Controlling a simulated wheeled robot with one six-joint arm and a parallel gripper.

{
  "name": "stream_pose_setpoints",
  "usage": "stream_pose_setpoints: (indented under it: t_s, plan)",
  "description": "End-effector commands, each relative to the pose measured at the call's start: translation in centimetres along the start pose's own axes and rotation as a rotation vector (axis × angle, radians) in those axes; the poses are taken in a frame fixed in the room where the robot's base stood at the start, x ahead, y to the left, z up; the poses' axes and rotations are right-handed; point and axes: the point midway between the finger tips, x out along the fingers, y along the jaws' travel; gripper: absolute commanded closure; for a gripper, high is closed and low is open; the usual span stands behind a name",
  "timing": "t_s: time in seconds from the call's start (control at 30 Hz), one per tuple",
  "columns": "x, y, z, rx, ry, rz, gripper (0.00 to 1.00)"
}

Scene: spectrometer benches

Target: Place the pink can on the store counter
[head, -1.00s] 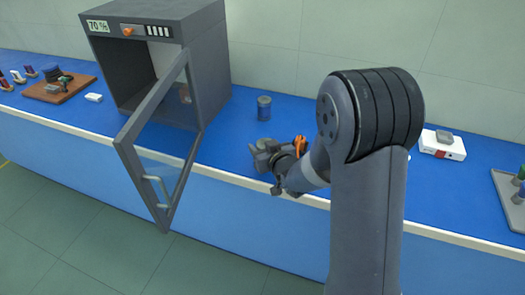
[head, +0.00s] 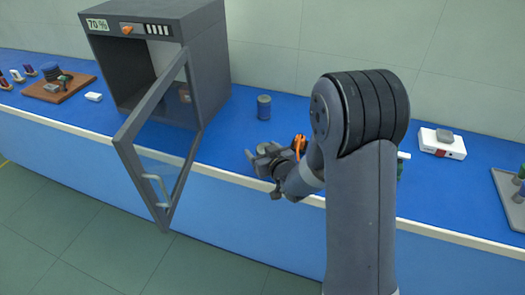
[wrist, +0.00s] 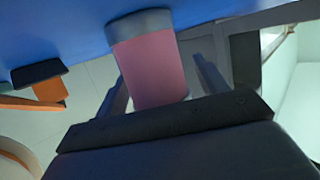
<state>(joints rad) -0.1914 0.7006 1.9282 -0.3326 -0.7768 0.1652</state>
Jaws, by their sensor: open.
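The pink can (wrist: 158,70) with a grey end band shows in the wrist view between the two finger bars of my gripper (wrist: 162,85). Its grey end lies against the blue surface of the store counter (wrist: 230,8); I cannot tell whether it touches. In the head view my gripper (head: 262,158) is over the front part of the blue counter (head: 222,150), and I cannot make out the pink can there. My gripper is open, with a gap beside the can on the right.
A grey-blue can (head: 264,107) stands behind my gripper. A grey chamber (head: 215,60) with its glass door (head: 165,140) swung open is to the left. A white box (head: 442,144) and a grey tray (head: 507,190) are to the right.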

Motion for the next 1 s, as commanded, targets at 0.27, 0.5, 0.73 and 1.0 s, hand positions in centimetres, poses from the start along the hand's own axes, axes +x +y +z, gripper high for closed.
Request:
stream_pose_setpoints:
  t_s: [0.27,0.5,0.73,1.0]
  plan:
    - [-0.3,0.0,-0.3,0.0,0.0,0.0,0.31]
    - [-4.3,0.1,-0.2,0.0,0.002,0.002,0.31]
    - [-8.6,0.1,-0.2,0.0,0.002,0.002,0.31]
    - [-11.6,0.1,-0.2,0.0,0.001,0.001,0.31]
